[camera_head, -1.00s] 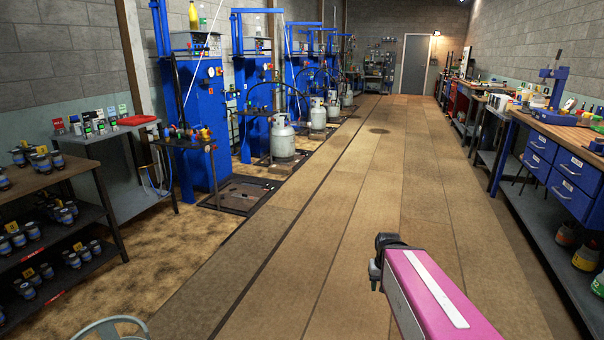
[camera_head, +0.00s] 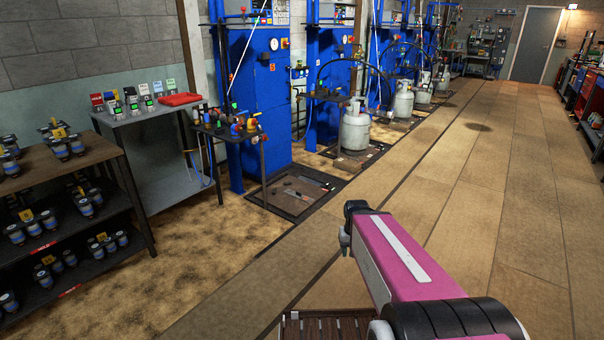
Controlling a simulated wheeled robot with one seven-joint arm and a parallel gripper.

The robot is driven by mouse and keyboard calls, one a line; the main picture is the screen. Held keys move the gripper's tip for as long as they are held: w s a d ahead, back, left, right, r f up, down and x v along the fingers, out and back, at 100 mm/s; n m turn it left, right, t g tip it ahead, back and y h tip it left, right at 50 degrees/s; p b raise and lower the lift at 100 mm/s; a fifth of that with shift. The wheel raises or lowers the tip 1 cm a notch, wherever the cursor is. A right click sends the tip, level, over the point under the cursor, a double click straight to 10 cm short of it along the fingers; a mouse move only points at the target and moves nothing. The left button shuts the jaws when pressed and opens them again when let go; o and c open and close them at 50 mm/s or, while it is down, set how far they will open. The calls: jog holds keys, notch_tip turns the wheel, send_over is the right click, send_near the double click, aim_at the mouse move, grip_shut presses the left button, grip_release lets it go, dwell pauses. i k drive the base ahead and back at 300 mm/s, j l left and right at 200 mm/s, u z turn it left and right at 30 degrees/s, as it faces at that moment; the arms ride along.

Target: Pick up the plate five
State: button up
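Small yellow plates stand among dark cans with blue bands on the shelving at the left. One yellow plate (camera_head: 58,133) is on the top board; others show on the lower boards, such as a yellow plate (camera_head: 26,215) and a yellow plate (camera_head: 101,237). Their markings are too small to read, so I cannot tell which is plate five. My pink arm reaches in from the bottom right. My gripper (camera_head: 347,228) appears as the dark end of the arm, over the floor and well away from the shelving. Its fingers cannot be made out, and I see nothing held.
A grey table (camera_head: 160,118) with small devices and a red cloth stands beside the shelving (camera_head: 100,152). Blue machines and a grey gas cylinder (camera_head: 355,130) line the wall. A brown slatted surface (camera_head: 325,328) shows at the bottom edge. Open floor (camera_head: 480,190) lies to the right.

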aim_at(296, 194)
jog(key=i+u, duration=0.2)
jog(key=i, duration=1.05)
jog(key=i+l, duration=0.15)
jog(key=l, duration=0.2)
jog(key=i+l+u, duration=0.1)
jog(key=l, duration=0.25)
jog(key=i+l, duration=0.25)
jog(key=i+l+u, duration=0.1)
jog(key=l, duration=0.35)
jog(key=i+l, duration=0.2)
jog(key=l, duration=0.15)
jog(key=i+l+u, duration=0.1)
jog(key=l, duration=0.3)
jog(key=i+l+u, duration=0.1)
jog(key=l, duration=0.25)
jog(key=i, duration=0.05)
